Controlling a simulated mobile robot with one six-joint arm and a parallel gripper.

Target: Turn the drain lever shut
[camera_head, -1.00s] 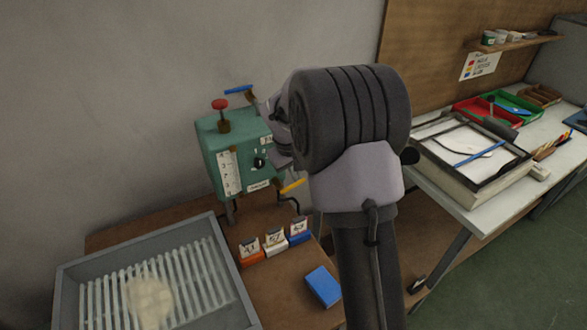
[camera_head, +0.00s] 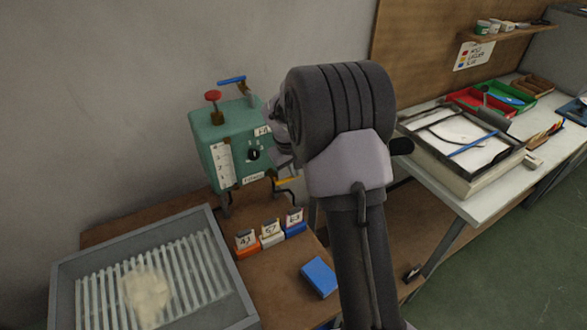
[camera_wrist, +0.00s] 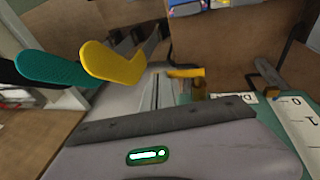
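The green steam box (camera_head: 230,145) stands on the brown bench, with a white level gauge on its front. A yellow lever (camera_head: 287,181) sticks out low at its right side and is partly hidden by my arm. In the wrist view the yellow lever (camera_wrist: 186,72) sits on a brass fitting beside the green box and gauge. My gripper (camera_wrist: 84,66) shows one teal and one yellow fingertip, set apart with nothing between them. The fingertips are left of the lever in that view and do not appear to touch it. My arm hides the gripper in the head view.
A red knob (camera_head: 212,96) and a blue lever (camera_head: 232,79) are on top of the box. A grey slatted tray (camera_head: 65,270), small numbered blocks (camera_head: 270,235) and a blue block (camera_head: 319,278) lie nearby. A pale table (camera_head: 450,200) stands right.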

